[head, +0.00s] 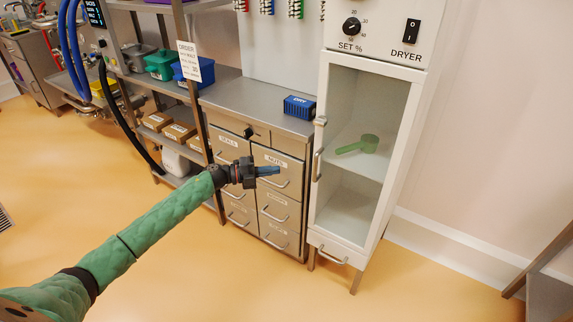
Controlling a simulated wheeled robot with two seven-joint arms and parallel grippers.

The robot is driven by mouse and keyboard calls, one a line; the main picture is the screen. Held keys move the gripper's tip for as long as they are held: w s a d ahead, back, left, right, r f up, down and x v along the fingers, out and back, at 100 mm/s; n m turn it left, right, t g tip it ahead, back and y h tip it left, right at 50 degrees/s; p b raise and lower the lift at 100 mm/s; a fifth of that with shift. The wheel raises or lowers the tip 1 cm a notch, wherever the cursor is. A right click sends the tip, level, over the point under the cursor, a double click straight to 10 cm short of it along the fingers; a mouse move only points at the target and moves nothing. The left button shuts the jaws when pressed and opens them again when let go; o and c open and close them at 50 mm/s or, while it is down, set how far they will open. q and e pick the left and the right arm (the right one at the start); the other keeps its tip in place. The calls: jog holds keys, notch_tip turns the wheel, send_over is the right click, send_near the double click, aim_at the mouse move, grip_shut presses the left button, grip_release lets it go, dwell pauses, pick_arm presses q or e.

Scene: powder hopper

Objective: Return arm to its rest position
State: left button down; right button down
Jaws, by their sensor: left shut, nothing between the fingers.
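My left arm, in a green quilted sleeve, reaches in from the lower left of the head view. Its left gripper (268,171) is shut and empty. It is held out in front of the metal drawer cabinet (235,208), overlapping the drawer labelled NUTS in the picture. I cannot tell how far it is from the drawer front. My right gripper is not in view.
A white dryer cabinet (318,222) stands right of the drawers, with a green scoop (357,145) on its inner shelf. A blue DRY box (299,107) sits on the counter. Shelves with bins and cartons stand left. The orange floor is clear in front.

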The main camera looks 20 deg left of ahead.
pick_arm(q)
jog(key=w+a+r+n+t+y, duration=0.8)
jog(key=a+r+n+t+y, duration=0.15)
jog(key=n+y, duration=0.75)
jog(key=s+d+f+n+g+h, duration=0.1)
jog(key=s+d+f+n+g, duration=0.2)
jog(key=s, duration=1.6)
jog(key=s+d+f+n+g+h+p, duration=0.1)
jog(key=s+d+f+n+g, duration=0.3)
jog(key=s+d+f+g, duration=0.3)
jog(key=s+d+f+n+g+h, duration=0.1)
jog(key=s+d+f+n+g, duration=0.2)
jog(key=s+d+f, duration=1)
jog(key=s+d+g, duration=0.3)
jog(key=s, duration=1.5)
jog(key=shift+d+f+n, duration=0.3)
jog(key=shift+d+n, duration=0.05)
jog(key=shift+n, duration=0.05)
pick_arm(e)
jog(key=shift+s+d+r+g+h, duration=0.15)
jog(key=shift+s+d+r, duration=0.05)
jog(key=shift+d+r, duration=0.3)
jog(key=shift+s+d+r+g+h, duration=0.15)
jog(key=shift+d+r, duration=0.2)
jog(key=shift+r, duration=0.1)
